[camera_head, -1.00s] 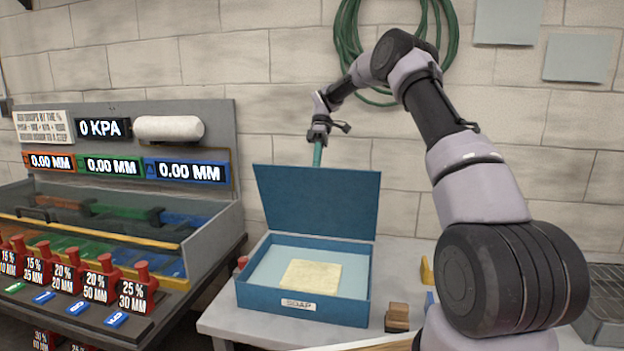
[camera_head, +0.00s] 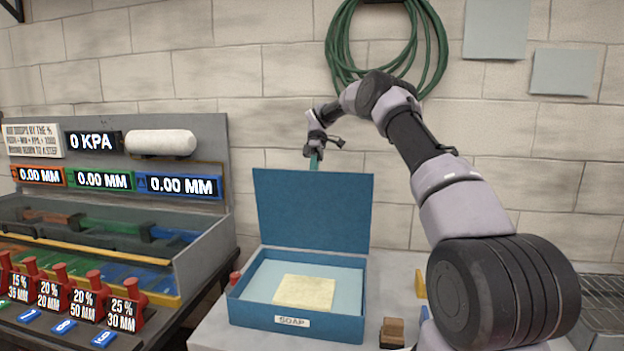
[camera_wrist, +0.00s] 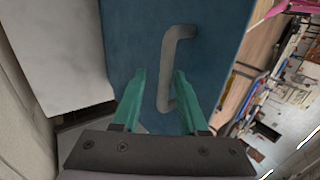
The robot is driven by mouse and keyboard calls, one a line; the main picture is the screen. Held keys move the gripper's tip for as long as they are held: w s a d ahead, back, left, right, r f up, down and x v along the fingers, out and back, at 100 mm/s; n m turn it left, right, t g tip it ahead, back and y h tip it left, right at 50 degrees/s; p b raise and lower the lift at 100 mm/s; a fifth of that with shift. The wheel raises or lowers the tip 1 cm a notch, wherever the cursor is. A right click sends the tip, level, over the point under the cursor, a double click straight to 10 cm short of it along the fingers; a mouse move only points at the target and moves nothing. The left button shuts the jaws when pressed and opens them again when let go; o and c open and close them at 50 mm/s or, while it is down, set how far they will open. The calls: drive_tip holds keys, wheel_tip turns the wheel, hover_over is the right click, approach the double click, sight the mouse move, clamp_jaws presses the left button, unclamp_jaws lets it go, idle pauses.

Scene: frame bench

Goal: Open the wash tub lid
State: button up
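The blue tub (camera_head: 340,301) with a SOAP label stands on the bench in the head view. Its blue lid (camera_head: 315,212) is raised, standing roughly upright along the back edge. A pale yellow sheet or block (camera_head: 304,291) lies inside the tub. My gripper (camera_head: 315,164) is at the lid's top edge, reaching down behind it; its fingertips are hidden there. In the wrist view my gripper (camera_wrist: 162,78) has its green fingers apart. The lid's blue face (camera_wrist: 135,35) fills the middle, with a grey bar handle (camera_wrist: 163,75) between or just beyond the fingers; contact is unclear.
A panel with readouts and red-topped weights (camera_head: 125,313) stands left. A wooden block (camera_head: 392,333) and yellow piece (camera_head: 420,283) lie right of the tub. A wire rack (camera_head: 602,300) is far right. A green hose (camera_head: 340,60) hangs on the wall behind.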

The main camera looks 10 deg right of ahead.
drive_tip(key=shift+a+r, duration=0.1)
drive_tip(key=shift+r, duration=0.25)
wheel_tip(320, 180, up, 10)
drive_tip(key=shift+f, duration=0.15)
idle(0.5)
